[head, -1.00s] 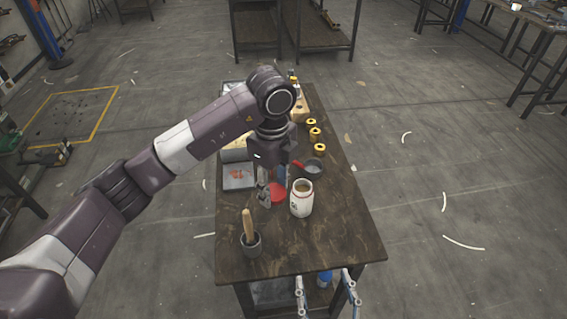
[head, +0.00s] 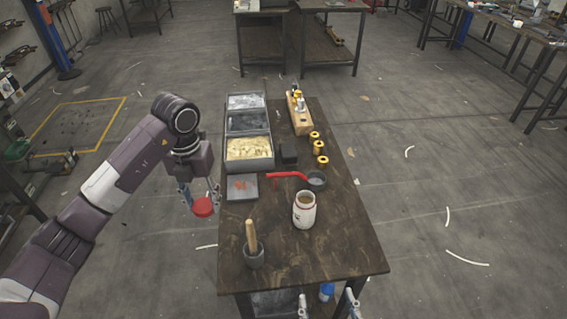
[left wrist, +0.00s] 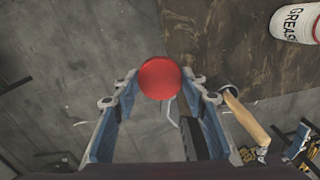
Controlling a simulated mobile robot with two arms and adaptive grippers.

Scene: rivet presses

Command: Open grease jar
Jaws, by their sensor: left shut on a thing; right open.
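The white grease jar (head: 304,211) stands upright on the dark worktable, its mouth open and brownish grease showing inside. It also shows at the top right of the left wrist view (left wrist: 296,22), lettered GREASE. My left gripper (head: 200,197) is shut on the round red lid (head: 203,207) and holds it in the air just off the table's left edge, apart from the jar. In the left wrist view the lid (left wrist: 160,78) sits between the fingertips. My right gripper (head: 328,300) is open and empty at the table's front edge, low in the head view.
The table's right front is clear.

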